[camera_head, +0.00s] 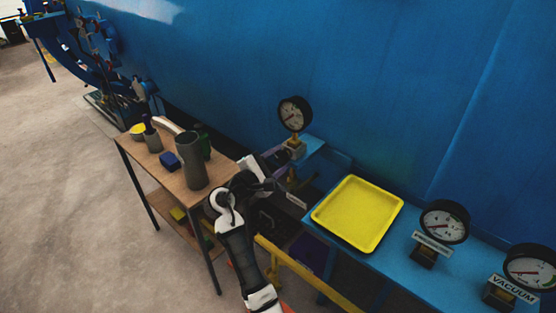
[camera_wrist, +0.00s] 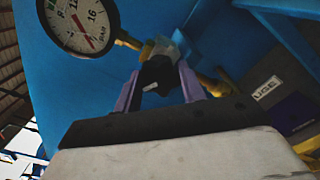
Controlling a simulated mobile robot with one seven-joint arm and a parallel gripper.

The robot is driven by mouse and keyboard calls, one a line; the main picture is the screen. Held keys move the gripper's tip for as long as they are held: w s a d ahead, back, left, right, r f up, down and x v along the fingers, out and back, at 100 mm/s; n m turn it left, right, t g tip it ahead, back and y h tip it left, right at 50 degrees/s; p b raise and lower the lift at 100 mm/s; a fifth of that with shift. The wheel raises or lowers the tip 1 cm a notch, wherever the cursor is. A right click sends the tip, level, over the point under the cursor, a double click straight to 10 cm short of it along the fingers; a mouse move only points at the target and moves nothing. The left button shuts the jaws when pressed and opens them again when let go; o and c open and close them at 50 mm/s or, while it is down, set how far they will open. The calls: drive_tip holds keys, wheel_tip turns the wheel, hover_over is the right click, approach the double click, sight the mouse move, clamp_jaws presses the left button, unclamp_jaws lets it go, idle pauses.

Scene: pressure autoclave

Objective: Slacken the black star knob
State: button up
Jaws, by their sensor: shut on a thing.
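The black star knob (camera_wrist: 156,75) shows in the wrist view below and to the right of a round pressure gauge. My gripper (camera_wrist: 160,87) has its two purple fingers around the knob, one on each side, and is shut on it. In the head view my gripper (camera_head: 284,158) reaches up to the small blue bracket under the gauge. The knob itself is hidden there by the gripper and arm. The knob's turn angle cannot be told.
The gauge (camera_head: 294,114) stands just above my gripper. A yellow tray (camera_head: 358,213) lies on the blue shelf at right, beside two more gauges (camera_head: 444,221) (camera_head: 531,268). A yellow rail (camera_head: 300,272) runs below.

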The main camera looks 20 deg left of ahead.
drive_tip(key=o, duration=1)
drive_tip(key=shift+c, duration=0.2)
drive_tip(key=b+v, duration=0.4)
drive_tip(key=v, duration=1)
